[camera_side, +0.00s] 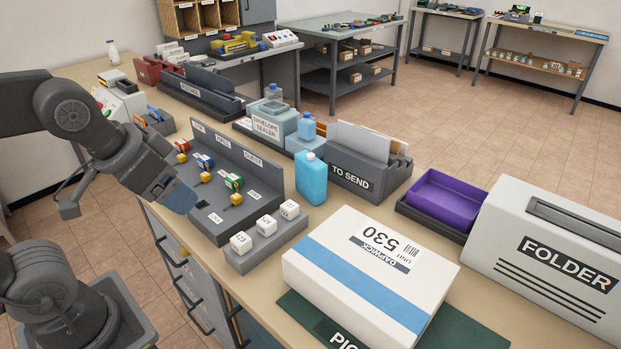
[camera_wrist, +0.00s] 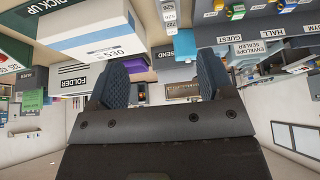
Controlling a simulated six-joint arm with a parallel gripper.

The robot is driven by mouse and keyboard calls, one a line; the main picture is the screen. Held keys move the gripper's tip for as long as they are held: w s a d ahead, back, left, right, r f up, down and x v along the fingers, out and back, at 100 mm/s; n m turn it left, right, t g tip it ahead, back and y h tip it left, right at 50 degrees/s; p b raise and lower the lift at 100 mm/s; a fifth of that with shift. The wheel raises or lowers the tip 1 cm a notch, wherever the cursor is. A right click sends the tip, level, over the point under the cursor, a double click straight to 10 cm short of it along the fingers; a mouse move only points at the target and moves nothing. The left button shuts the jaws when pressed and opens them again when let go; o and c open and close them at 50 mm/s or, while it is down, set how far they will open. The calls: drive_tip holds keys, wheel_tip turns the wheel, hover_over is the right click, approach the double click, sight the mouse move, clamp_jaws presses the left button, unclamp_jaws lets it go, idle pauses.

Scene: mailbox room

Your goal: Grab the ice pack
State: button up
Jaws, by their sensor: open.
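A light blue, bottle-shaped pack with a pale cap (camera_side: 311,180), which looks like the ice pack, stands upright on the counter in the side view. It is between the grey key-hook panel and the TO SEND file box. My gripper (camera_side: 180,197) hangs at the left over the front of the hook panel, well apart from the pack. In the wrist view my gripper (camera_wrist: 162,80) has its two blue-padded fingers spread with nothing held between them.
The hook panel (camera_side: 240,165) with key tags stands between my gripper and the pack. A white parcel (camera_side: 350,285), the TO SEND box (camera_side: 350,178), the envelope sealer (camera_side: 268,122) and a small blue bottle (camera_side: 306,128) crowd the pack. A purple tray (camera_side: 445,200) is further right.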

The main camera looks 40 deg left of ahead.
drive_tip(key=w+r+m+g+y, duration=0.1)
drive_tip(key=w+r+m, duration=0.4)
drive_tip(key=w, duration=0.5)
drive_tip(key=m+g+y, duration=0.3)
drive_tip(key=m+g, duration=0.1)
drive_tip(key=m, duration=1.1)
hover_over(311, 159)
drive_tip(key=d, duration=0.4)
wheel_tip(311, 159, down, 10)
drive_tip(key=shift+y, duration=0.3)
drive_tip(key=x, duration=1.3)
drive_tip(key=shift+a+f, duration=0.2)
drive_tip(key=shift+f, duration=0.1)
drive_tip(key=shift+w+r, duration=0.1)
drive_tip(key=c, duration=1.2)
